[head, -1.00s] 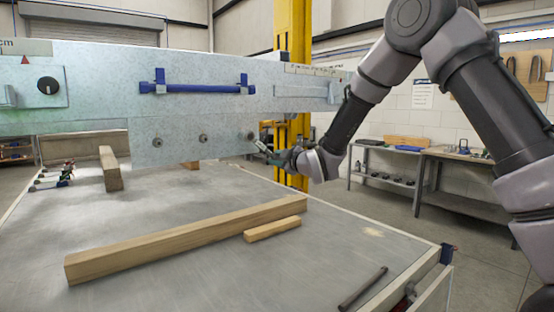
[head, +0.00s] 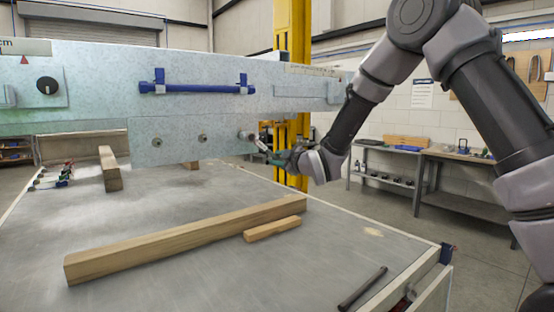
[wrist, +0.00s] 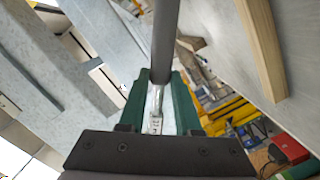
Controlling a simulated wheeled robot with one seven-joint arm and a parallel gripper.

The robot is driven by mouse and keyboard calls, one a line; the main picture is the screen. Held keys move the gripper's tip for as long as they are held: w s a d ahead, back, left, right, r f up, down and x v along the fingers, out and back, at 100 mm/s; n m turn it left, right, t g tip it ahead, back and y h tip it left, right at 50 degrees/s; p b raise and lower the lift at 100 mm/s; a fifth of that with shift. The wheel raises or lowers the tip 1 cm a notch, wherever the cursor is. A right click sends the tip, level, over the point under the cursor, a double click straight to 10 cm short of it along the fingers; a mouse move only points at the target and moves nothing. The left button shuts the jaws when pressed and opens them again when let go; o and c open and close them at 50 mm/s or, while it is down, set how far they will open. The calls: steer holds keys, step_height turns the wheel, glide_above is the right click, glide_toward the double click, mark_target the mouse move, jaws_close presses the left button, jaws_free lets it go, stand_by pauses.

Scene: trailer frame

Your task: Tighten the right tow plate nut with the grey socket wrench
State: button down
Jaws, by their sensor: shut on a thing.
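The tow plate (head: 178,153) hangs from the grey trailer beam in the head view, with a left nut (head: 157,142) and a middle nut (head: 202,138) on its face. My gripper (head: 276,155) is at the plate's right end, and its green fingers (wrist: 159,88) are shut on the grey socket wrench (wrist: 165,40). In the wrist view the grey shaft runs up out of the picture, and the nut does not show.
The bench (head: 190,205) below carries a long wooden beam (head: 190,240), a short block (head: 272,228) and a dark rod (head: 362,288). A blue bar (head: 197,88) is fixed above the plate. A yellow post (head: 292,100) stands behind my gripper.

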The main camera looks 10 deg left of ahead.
steer(key=shift+s+d, duration=0.1)
stand_by(0.3)
steer(key=shift+s+d, duration=0.2)
steer(key=shift+d, duration=0.05)
steer(key=shift+s+d, duration=0.3)
stand_by(0.5)
steer(key=shift+v, duration=1.9)
steer(key=c, duration=1.3)
jaws_free()
steer(key=shift+w+d+f, duration=0.15)
steer(key=shift+d, duration=0.05)
jaws_close()
